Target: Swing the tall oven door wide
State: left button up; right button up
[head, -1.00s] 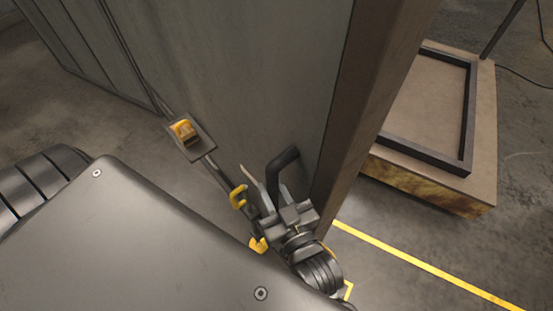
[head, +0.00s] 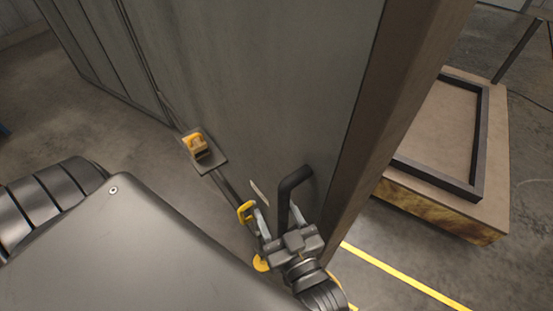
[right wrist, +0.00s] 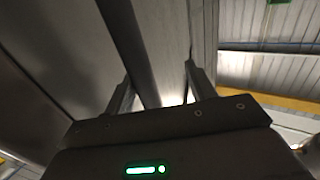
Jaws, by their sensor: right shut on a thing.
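The tall oven door (head: 250,90) is a big grey-green panel across the middle of the head view, close to the dark vertical frame post (head: 400,100). Its black bar handle (head: 294,182) stands out near the door's right edge. My right gripper (head: 281,218) is shut on the handle, which runs between its two fingers. In the right wrist view the handle (right wrist: 126,45) is a dark bar passing between the fingers. My left gripper is not in view.
A yellow-and-grey latch fitting (head: 203,151) with a rod below it sits left of the handle. A low platform with a dark rectangular frame (head: 480,150) stands right of the post. A yellow line (head: 405,275) marks the open concrete floor.

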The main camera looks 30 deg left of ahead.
jog(key=b+v, duration=0.2)
jog(key=v, duration=0.8)
jog(key=shift+s+d+b, duration=0.15)
jog(key=shift+s+b, duration=0.1)
jog(key=shift+b, duration=0.1)
jog(key=shift+w, duration=0.15)
